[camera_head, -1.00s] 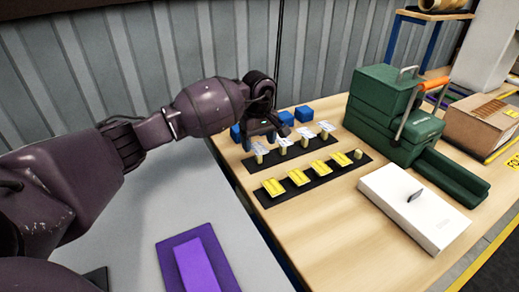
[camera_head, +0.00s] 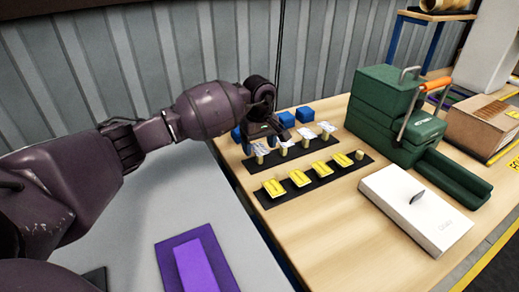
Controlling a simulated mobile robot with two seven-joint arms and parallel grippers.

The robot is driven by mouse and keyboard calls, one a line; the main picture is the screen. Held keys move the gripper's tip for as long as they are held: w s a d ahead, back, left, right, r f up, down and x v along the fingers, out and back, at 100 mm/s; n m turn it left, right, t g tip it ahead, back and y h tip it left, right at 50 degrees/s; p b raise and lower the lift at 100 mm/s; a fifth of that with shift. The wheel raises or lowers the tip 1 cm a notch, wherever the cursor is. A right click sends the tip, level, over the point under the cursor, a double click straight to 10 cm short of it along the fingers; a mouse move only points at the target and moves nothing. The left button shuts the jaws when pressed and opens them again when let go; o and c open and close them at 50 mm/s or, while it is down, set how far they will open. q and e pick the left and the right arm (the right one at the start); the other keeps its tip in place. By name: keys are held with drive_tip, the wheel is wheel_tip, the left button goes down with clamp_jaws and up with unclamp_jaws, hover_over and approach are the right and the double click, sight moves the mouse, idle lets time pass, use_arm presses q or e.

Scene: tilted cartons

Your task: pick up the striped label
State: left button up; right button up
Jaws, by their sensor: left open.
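Several small white labels with dark marks, one of them at the back row's right end (camera_head: 327,128), stand on tan posts along a black strip (camera_head: 309,149). Several yellow pieces, one near the middle (camera_head: 300,178), sit on a second black strip (camera_head: 334,175) in front. The marks are too small to tell which piece is the striped label. My left gripper (camera_head: 266,137) is open above the left end of the back row, close to the leftmost white labels. It partly covers that end, and I cannot tell whether it touches a label. My right gripper is out of view.
Blue cubes (camera_head: 306,114) stand behind the rows. Green cases (camera_head: 382,105) and a white box (camera_head: 416,209) stand to the right on the wooden table (camera_head: 335,225). A purple block (camera_head: 198,265) lies on the grey surface at front left. The table front is clear.

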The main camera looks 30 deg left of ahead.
use_arm(q)
drive_tip(key=c, duration=0.9)
drive_tip(key=shift+o, duration=0.2)
